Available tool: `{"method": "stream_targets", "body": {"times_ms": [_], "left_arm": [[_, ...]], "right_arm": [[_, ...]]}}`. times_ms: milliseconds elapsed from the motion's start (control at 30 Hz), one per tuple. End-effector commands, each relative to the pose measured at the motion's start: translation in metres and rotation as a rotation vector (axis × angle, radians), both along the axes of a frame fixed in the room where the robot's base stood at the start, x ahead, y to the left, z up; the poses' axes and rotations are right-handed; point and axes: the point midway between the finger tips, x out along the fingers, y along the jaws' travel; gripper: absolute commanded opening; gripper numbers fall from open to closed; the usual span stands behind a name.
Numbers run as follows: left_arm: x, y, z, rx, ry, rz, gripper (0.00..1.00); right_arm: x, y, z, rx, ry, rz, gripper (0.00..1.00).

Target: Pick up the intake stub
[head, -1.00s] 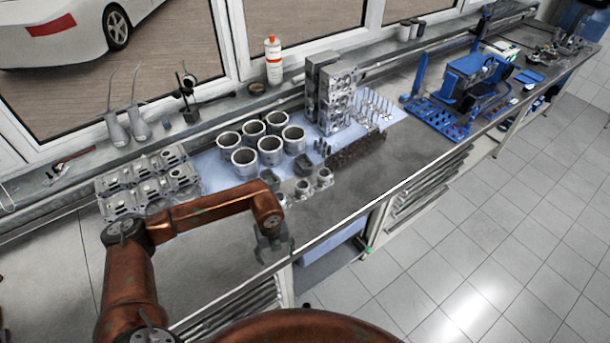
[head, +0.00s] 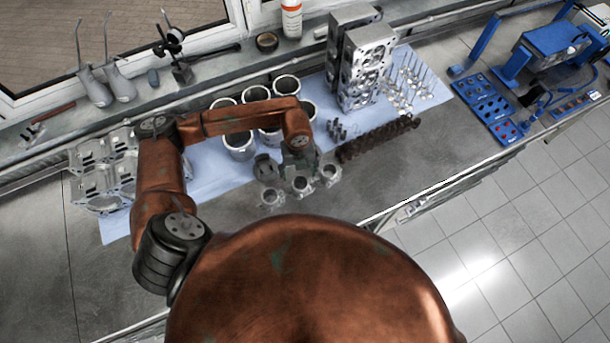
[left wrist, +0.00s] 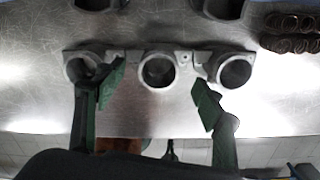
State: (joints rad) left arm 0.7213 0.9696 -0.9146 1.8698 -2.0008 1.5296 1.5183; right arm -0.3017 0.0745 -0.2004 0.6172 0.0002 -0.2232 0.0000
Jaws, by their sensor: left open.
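The intake stub (head: 301,184), which I take to be the grey metal piece with three round ports in a row, lies on the bench near its front. My left gripper (head: 299,160) is over it in the head view and hides part of it. In the left wrist view, the stub (left wrist: 180,54) spans the middle of the picture. The green-padded fingers of my left gripper (left wrist: 158,82) are apart, one each side of the middle port. Nothing is held; I cannot tell whether the fingers touch the stub. My right gripper is not in view.
Several metal cylinders (head: 239,143) stand behind the stub, partly hidden by my left arm. A dark camshaft-like part (head: 380,138) lies to the right. Grey engine castings (head: 360,65) stand farther back. The bench front right of the stub is clear.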

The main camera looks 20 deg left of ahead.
Motion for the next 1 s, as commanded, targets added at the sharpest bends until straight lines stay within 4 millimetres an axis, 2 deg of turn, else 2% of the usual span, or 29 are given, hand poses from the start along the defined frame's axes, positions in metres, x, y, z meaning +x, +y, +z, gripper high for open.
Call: {"method": "stream_targets", "body": {"times_ms": [167, 367, 467, 533, 600, 700, 833, 1000], "left_arm": [[0.005, -0.003, -0.02, 0.0, 0.009, -0.006, 0.63], [0.007, -0.007, -0.047, 0.0, 0.014, -0.006, 0.63], [0.008, -0.007, -0.062, 0.0, 0.013, -0.006, 0.63], [0.007, -0.006, -0.07, 0.001, 0.014, -0.005, 0.63], [0.007, -0.006, -0.074, 0.0, 0.013, -0.005, 0.63], [0.007, -0.006, -0.076, -0.001, 0.012, -0.006, 0.63], [0.007, -0.006, -0.076, 0.0, 0.011, -0.006, 0.63], [0.007, -0.006, -0.076, 0.0, 0.011, -0.005, 0.51]], "right_arm": [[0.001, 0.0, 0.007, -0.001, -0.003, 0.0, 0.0], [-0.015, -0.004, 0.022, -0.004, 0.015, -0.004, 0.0], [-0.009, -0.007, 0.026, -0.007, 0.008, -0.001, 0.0], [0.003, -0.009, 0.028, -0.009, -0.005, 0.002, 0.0], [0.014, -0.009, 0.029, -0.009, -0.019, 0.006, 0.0], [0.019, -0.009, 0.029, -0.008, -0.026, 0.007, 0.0], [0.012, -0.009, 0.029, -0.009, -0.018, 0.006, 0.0], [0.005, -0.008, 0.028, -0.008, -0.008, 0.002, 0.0]]}}
